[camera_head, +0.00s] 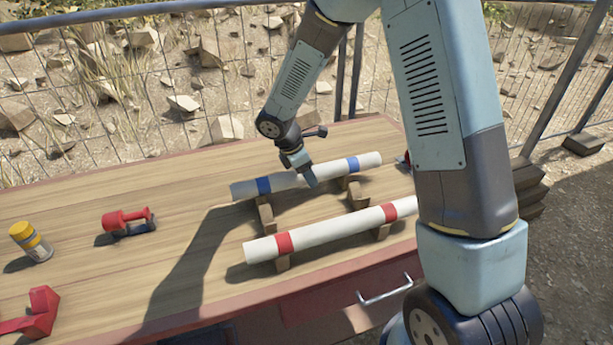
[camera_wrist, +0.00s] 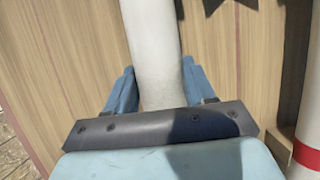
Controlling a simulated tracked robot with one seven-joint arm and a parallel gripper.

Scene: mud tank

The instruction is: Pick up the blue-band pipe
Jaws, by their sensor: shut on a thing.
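The blue-band pipe (camera_head: 329,170) is a white pipe with two blue bands, at the back of the wooden table in the head view. My gripper (camera_head: 308,181) is over its middle, between the two bands. In the wrist view the pipe (camera_wrist: 153,60) runs between the two blue fingers of my gripper (camera_wrist: 156,92), which are shut on it. The pipe lies along the wooden supports (camera_head: 266,213); I cannot tell whether it still touches them. Its underside is hidden.
A parallel red-band pipe (camera_head: 335,229) lies on the supports in front. A red tool (camera_head: 128,222), a yellow-capped bottle (camera_head: 31,242) and a red vise-like object (camera_head: 33,313) stand on the table (camera_head: 190,190) at left. A wire fence (camera_head: 180,90) stands behind.

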